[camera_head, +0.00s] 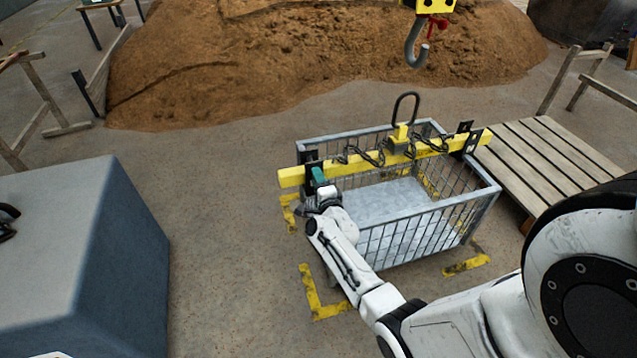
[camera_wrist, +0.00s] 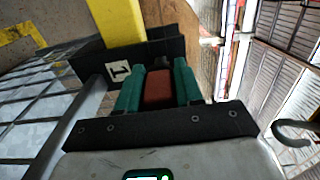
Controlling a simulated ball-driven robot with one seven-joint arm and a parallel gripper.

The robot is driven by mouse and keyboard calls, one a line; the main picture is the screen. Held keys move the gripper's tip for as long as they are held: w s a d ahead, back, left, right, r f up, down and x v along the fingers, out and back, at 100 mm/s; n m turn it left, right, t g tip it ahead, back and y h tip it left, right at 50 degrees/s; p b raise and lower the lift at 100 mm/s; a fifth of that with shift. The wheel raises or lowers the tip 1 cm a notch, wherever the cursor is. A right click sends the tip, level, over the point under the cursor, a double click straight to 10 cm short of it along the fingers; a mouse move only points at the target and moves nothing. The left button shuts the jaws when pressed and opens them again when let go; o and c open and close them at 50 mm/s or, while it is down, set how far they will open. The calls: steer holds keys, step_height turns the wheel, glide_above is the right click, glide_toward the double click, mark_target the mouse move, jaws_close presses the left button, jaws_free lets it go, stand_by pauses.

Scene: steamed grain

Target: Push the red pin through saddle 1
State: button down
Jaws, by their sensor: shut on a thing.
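My gripper (camera_wrist: 158,86) has teal fingers shut on the red pin (camera_wrist: 158,90), whose red body shows between them. Beyond the fingers stands saddle 1 (camera_wrist: 172,50), a dark bracket with a white plate marked 1 (camera_wrist: 118,72). The pin points at the saddle; a small dark part shows at its far end. I cannot tell how deep it sits. In the head view my gripper (camera_head: 318,177) is at the left end of the yellow beam (camera_head: 290,177), close to the dark saddle (camera_head: 311,157). The pin is hidden there.
The beam lies across a grey mesh crate (camera_head: 484,195), with chains and a black lifting loop (camera_head: 406,100) on it. A crane hook (camera_head: 416,48) hangs above. A wooden pallet (camera_head: 545,150) stands right, a grey block (camera_head: 120,260) left, and a grain heap (camera_head: 250,65) behind. Floor left of the crate is clear.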

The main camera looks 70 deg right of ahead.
steer(key=shift+w+d+b, duration=0.3)
steer(key=shift+w+d, duration=0.15)
steer(key=shift+d, duration=0.1)
steer(key=shift+w+d+r, duration=0.15)
steer(key=shift+w+r, duration=0.05)
steer(key=shift+w, duration=0.1)
steer(key=shift+w+d, duration=0.15)
steer(key=shift+d, duration=0.2)
steer(key=c, duration=0.9)
jaws_free()
steer(key=shift+o, duration=1.2)
steer(key=shift+d+r, duration=0.15)
steer(key=shift+r, duration=0.1)
steer(key=shift+s, duration=0.2)
steer(key=f+p+v, duration=0.1)
steer(key=p+v, duration=0.1)
steer(key=v, duration=0.9)
steer(key=shift+a, duration=0.3)
